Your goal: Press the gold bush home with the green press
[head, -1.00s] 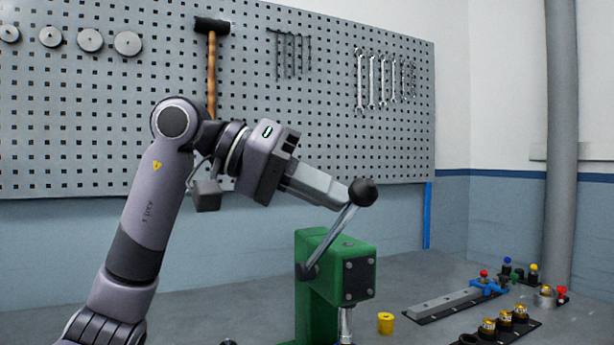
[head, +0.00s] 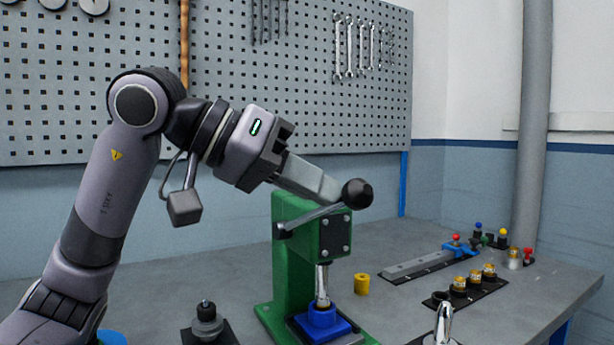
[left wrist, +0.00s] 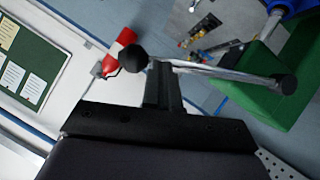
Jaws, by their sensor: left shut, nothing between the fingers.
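The green press (head: 300,255) stands on the bench. Its steel lever (head: 312,214) slopes gently up to a black ball knob (head: 357,193). My left gripper (head: 336,190) is shut and empty, its tips at the knob end of the lever. In the left wrist view the shut fingers (left wrist: 163,85) lie against or just over the lever rod (left wrist: 225,73), beside the knob (left wrist: 133,57); contact is unclear. The press ram (head: 322,283) is down at the blue holder (head: 322,320). I cannot make out a gold bush under it.
A yellow cylinder (head: 362,284) stands right of the press. A dark strip with several black-and-gold parts (head: 474,281) and a grey rail (head: 420,266) lie further right. A dark stepped fixture (head: 207,322) stands front left.

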